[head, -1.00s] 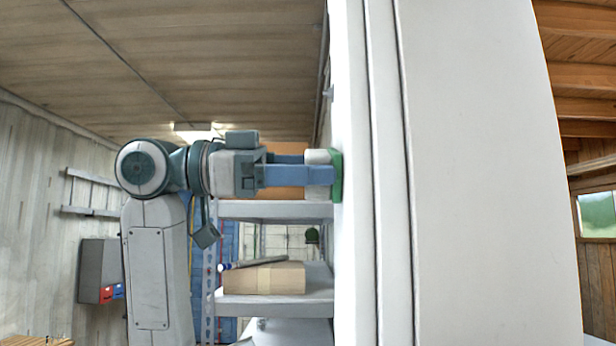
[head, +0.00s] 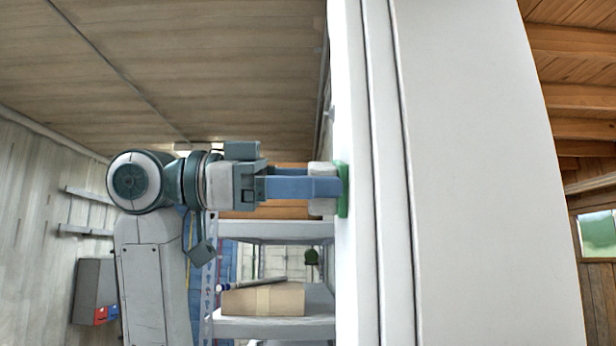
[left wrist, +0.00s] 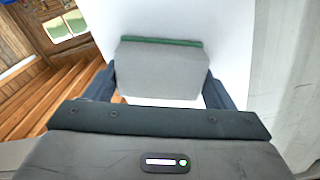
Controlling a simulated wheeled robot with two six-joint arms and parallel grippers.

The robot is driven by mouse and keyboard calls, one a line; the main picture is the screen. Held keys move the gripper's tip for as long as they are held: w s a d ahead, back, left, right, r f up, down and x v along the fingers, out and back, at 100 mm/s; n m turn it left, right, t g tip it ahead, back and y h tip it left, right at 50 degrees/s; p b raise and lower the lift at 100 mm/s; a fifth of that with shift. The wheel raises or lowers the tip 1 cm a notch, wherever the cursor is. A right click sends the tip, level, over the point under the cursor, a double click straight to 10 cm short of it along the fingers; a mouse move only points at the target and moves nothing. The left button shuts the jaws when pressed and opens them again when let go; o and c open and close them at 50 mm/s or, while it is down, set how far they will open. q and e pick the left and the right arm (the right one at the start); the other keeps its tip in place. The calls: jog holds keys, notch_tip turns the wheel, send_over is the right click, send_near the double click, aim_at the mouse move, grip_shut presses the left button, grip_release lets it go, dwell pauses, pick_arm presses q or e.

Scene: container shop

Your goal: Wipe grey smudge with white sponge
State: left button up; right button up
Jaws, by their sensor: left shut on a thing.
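My left gripper (head: 322,187) is shut on the white sponge (head: 322,205), which has a green pad on its far side. In the head view the green pad meets the white upright panel (head: 355,120) and appears to touch it. In the left wrist view the sponge (left wrist: 160,68) looks light grey, sits between the two dark blue fingers, and shows its green edge against the white surface (left wrist: 190,20). I see no grey smudge; the sponge and gripper may hide it. My right gripper is not in view.
A large white panel (head: 470,170) fills the right of the head view. Metal shelves (head: 275,328) with a cardboard box (head: 262,299) stand behind my left arm. A grey box (head: 96,285) and a ladder (head: 85,212) are at the left wall.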

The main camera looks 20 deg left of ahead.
pick_arm(q)
jog(key=shift+w+a+p, duration=0.15)
jog(key=shift+w+a, duration=0.1)
jog(key=shift+w, duration=0.5)
jog(key=shift+w+a+p, duration=0.15)
jog(key=shift+w+a, duration=0.05)
jog(key=shift+w, duration=0.5)
jog(key=w, duration=0.1)
jog(key=w+p, duration=0.1)
jog(key=w, duration=0.1)
jog(key=shift+a, duration=0.4)
jog(key=shift+b+v, duration=0.5)
jog(key=shift+v, duration=2.25)
